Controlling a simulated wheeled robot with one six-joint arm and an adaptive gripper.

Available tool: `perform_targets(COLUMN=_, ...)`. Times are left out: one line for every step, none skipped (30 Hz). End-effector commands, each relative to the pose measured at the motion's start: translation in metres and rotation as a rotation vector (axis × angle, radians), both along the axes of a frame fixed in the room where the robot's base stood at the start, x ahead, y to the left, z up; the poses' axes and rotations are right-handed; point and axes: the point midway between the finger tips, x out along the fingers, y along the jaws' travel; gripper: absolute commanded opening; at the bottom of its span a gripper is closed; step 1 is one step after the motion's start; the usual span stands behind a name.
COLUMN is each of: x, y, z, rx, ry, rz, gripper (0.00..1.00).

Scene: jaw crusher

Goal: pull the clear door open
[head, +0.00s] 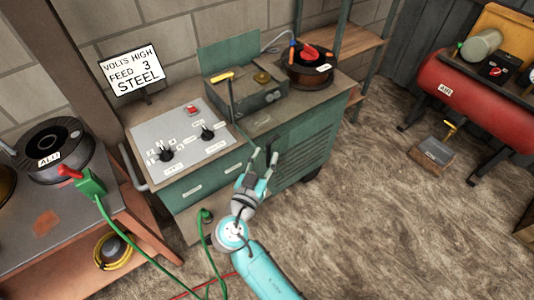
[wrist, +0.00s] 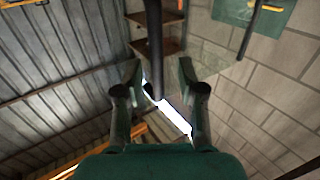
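I cannot make out a clear door for certain in either view. A green machine cabinet (head: 215,185) stands in the middle of the head view, with a grey open-topped box (head: 262,100) on it and a raised green panel (head: 228,53) behind. A thin dark upright bar (head: 230,100) stands at the box's front side. My gripper (head: 263,156) is in front of the cabinet, fingers pointing up toward the top edge. Its fingers are apart and hold nothing visible. In the wrist view a dark bar (wrist: 153,45) shows between the open fingers; I cannot tell its distance.
A control panel (head: 182,138) with knobs is left of the box; a wire spool (head: 311,70) is to its right. A green cable (head: 122,232) runs from a left bench to the cabinet front. A red tank (head: 455,95) stands far right. Floor between is mostly clear.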

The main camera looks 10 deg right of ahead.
Motion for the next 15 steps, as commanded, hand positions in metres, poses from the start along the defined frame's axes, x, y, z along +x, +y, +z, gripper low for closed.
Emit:
perform_targets(x=-0.009, y=0.006, z=-0.001, rx=0.0, ry=0.001, rz=0.004, gripper=0.39)
perform_targets(x=-0.014, y=0.009, z=-0.001, rx=0.0, ry=0.001, rz=0.005, gripper=0.39)
perform_targets(x=-0.021, y=0.013, z=0.0, rx=-0.001, ry=0.001, rz=0.005, gripper=0.39)
perform_targets(x=-0.026, y=0.016, z=0.0, rx=-0.001, ry=0.001, rz=0.005, gripper=0.39)
perform_targets(x=-0.032, y=0.02, z=0.0, rx=-0.001, ry=0.001, rz=0.005, gripper=0.39)
perform_targets(x=-0.039, y=0.024, z=-0.001, rx=0.0, ry=0.001, rz=0.005, gripper=0.39)
perform_targets(x=-0.044, y=0.026, z=-0.001, rx=0.0, ry=0.001, rz=0.005, gripper=0.39)
perform_targets(x=-0.049, y=0.029, z=-0.001, rx=0.0, ry=0.001, rz=0.005, gripper=0.39)
perform_targets(x=-0.055, y=0.033, z=-0.001, rx=-0.001, ry=0.001, rz=0.004, gripper=0.39)
perform_targets(x=-0.059, y=0.035, z=-0.001, rx=-0.001, ry=0.001, rz=0.004, gripper=0.39)
perform_targets(x=-0.063, y=0.037, z=-0.001, rx=0.001, ry=0.001, rz=0.003, gripper=0.39)
perform_targets(x=-0.068, y=0.04, z=-0.001, rx=0.001, ry=0.001, rz=0.004, gripper=0.39)
perform_targets(x=-0.071, y=0.042, z=-0.001, rx=0.001, ry=0.001, rz=0.003, gripper=0.39)
perform_targets(x=-0.074, y=0.044, z=-0.001, rx=0.0, ry=0.001, rz=0.002, gripper=0.39)
perform_targets(x=-0.078, y=0.046, z=-0.001, rx=0.0, ry=0.001, rz=0.002, gripper=0.39)
